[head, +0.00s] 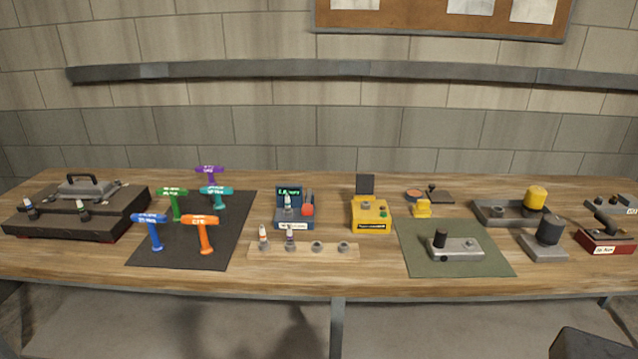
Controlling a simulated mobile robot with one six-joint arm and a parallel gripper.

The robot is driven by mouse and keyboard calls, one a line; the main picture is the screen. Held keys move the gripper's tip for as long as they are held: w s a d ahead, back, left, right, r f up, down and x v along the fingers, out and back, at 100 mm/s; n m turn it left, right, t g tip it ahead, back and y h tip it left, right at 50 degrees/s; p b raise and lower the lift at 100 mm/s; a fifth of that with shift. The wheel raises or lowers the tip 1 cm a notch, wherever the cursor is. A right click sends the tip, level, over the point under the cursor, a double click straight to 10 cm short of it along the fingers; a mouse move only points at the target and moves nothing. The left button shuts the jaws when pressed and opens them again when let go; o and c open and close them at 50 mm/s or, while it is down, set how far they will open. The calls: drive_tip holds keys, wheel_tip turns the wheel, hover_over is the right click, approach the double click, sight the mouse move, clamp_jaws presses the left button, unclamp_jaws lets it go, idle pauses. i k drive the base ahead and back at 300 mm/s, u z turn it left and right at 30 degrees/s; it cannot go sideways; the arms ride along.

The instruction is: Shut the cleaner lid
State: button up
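A yellow box-shaped device (371,216), which looks like the cleaner, stands on the workbench right of centre. A dark flat lid (365,185) stands upright at its back, so it appears open. My gripper does not show. A dark shape at the bottom right corner may be part of my arm; I cannot tell.
A blue device (293,214) with a small screen stands to the left, behind a wooden plug rack (304,251). A green mat (453,247) bearing a grey metal block lies to the right. T-handled tools stand on a black mat (235,220). The bench front before the yellow box is fairly clear.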

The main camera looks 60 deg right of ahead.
sight(365, 184)
drive_tip(key=z, duration=0.8)
drive_tip(key=k, duration=0.1)
drive_tip(key=u, duration=1.95)
drive_tip(key=k, duration=2)
drive_tip(key=z, duration=0.75)
